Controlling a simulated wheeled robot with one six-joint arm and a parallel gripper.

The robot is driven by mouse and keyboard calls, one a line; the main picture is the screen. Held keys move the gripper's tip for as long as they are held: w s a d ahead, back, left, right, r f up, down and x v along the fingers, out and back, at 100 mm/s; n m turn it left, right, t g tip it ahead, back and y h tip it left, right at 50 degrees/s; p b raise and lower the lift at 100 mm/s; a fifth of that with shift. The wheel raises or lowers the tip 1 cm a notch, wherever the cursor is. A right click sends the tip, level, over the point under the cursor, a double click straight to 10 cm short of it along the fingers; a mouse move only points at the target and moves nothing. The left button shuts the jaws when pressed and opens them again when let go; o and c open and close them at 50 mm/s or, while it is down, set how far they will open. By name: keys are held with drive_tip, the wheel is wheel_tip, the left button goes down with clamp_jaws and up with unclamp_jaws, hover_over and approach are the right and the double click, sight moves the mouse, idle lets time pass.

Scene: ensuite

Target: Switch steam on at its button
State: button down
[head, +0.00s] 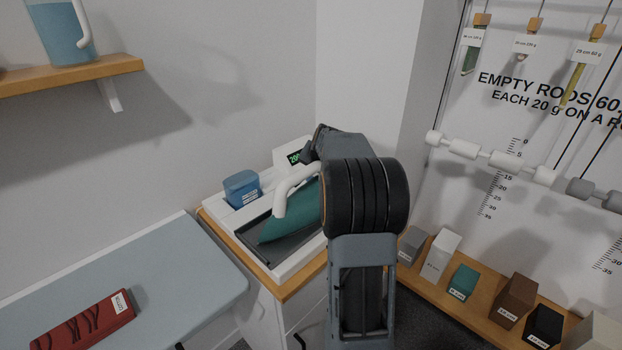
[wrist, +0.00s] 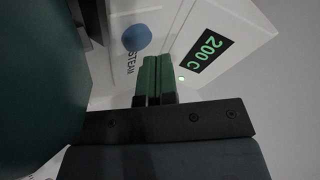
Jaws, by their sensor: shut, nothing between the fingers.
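The steam button is a round blue button (wrist: 137,37) on a white panel, with the word STEAM beside it in the wrist view. My gripper (wrist: 158,62) is shut and empty, its green-padded fingers side by side. The fingertips point at the panel, a little below and right of the button in the picture; I see no overlap with it, and cannot tell how far off the panel they are. The white unit's display (wrist: 203,50) reads 200 C, with a lit green dot near it. In the head view, my arm hides the gripper and the button.
A teal iron (head: 290,217) with a white handle rests on the unit; its dark green side (wrist: 38,70) fills the wrist view's left, close to my gripper. A blue container (head: 242,188) stands at the unit's left. An ironing board (head: 170,275) is left, a shelf of blocks right.

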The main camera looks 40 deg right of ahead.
drive_tip(key=shift+s+a+f+b, duration=0.15)
drive_tip(key=shift+f+b, duration=0.15)
drive_tip(key=shift+f, duration=0.8)
drive_tip(key=shift+s+r, duration=0.1)
drive_tip(key=shift+r, duration=0.25)
drive_tip(key=shift+r+p, duration=2.55)
drive_tip(key=shift+r, duration=0.8)
